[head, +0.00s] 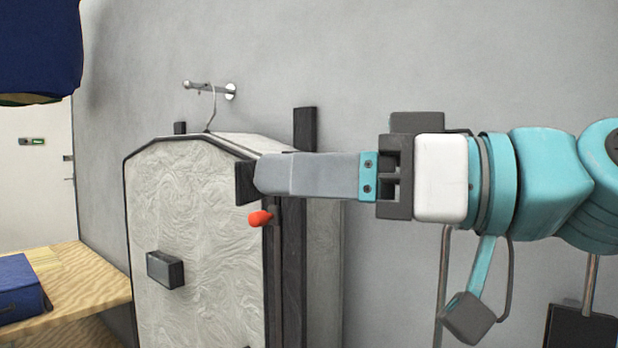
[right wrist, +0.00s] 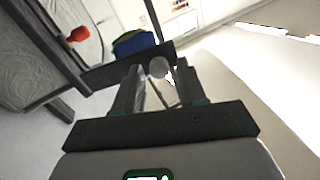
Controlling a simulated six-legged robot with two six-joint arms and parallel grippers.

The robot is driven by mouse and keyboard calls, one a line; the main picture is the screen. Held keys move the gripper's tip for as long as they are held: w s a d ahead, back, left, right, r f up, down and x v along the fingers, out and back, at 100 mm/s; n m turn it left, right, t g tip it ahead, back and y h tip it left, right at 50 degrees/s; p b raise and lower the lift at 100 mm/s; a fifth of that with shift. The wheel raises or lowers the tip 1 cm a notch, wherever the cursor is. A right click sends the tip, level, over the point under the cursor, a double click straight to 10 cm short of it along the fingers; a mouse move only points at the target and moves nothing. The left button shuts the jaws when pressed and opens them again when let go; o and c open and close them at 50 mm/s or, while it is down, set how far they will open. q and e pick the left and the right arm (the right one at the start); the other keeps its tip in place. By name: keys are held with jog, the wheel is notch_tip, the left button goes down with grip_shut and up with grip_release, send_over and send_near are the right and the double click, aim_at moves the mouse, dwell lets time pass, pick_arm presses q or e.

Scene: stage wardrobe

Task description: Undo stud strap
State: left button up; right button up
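A pale, marbled garment bag (head: 195,215) with dark edging hangs by the wall. A short dark strap end (head: 245,183) stands out at its upper front edge; it crosses in front of the fingers in the right wrist view (right wrist: 100,76). A pale round stud (right wrist: 158,67) shows by the strap there, between my fingertips. My right gripper (head: 258,175) reaches in from the right with its tips at the strap. In the right wrist view (right wrist: 160,78) its fingers are apart, with gaps seen beside the stud; contact is unclear. My left gripper is out of view.
A red knob (head: 260,218) sits just below my right fingertips. A dark block (head: 165,270) is on the bag's front. A wall hook (head: 212,89) holds the hanger. A wooden bench (head: 85,278) with a blue case (head: 20,288) is at left; a dark blue object (head: 40,45) hangs upper left.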

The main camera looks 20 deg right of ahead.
jog(key=v, duration=0.7)
jog(key=shift+s+d, duration=0.15)
jog(key=shift+s, duration=0.05)
